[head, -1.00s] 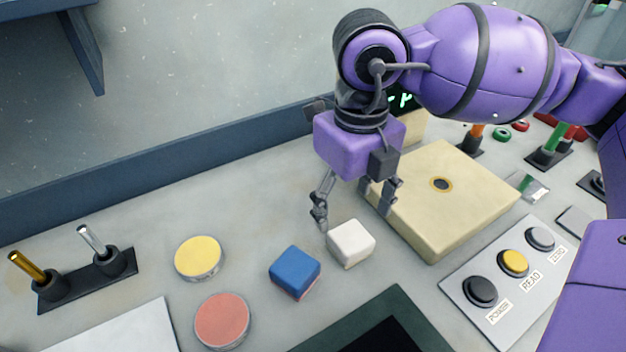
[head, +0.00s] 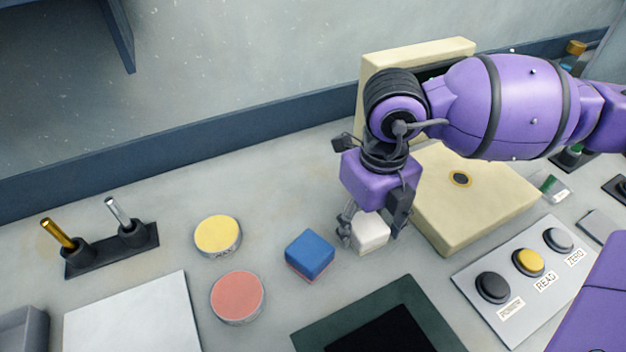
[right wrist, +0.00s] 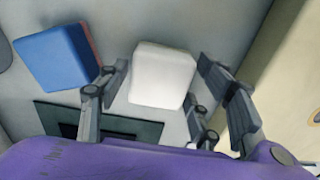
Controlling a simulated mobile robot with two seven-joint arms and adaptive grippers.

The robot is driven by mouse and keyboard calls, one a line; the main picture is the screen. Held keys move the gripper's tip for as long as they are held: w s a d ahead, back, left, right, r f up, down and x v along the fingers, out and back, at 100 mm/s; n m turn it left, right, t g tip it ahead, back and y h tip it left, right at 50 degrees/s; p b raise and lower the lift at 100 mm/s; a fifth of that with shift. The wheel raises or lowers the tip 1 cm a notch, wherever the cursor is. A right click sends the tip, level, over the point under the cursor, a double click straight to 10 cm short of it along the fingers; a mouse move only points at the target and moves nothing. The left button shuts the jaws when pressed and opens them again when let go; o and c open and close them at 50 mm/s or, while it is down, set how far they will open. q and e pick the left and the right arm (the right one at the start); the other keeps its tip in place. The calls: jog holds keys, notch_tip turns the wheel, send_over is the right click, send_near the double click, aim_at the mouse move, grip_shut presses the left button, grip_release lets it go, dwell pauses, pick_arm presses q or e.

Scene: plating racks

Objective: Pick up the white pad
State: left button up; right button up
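The white pad (head: 371,232) is a small white block on the grey bench, just right of a blue pad. My right gripper (head: 372,238) is lowered over it with one finger on each side. In the right wrist view the white pad (right wrist: 162,76) lies between the open fingers (right wrist: 158,78), with a small gap visible at each side. The gripper hides part of the pad's top in the head view. My left gripper is not in view.
The blue pad (head: 310,255) sits close on the left. A cream box (head: 470,200) stands close on the right. A dark-framed panel (head: 400,300) lies in front. Yellow (head: 218,235) and red (head: 238,297) round tins stand further left.

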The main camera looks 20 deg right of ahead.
aim_at(368, 224)
jog(key=c, duration=0.8)
notch_tip(368, 224, up, 10)
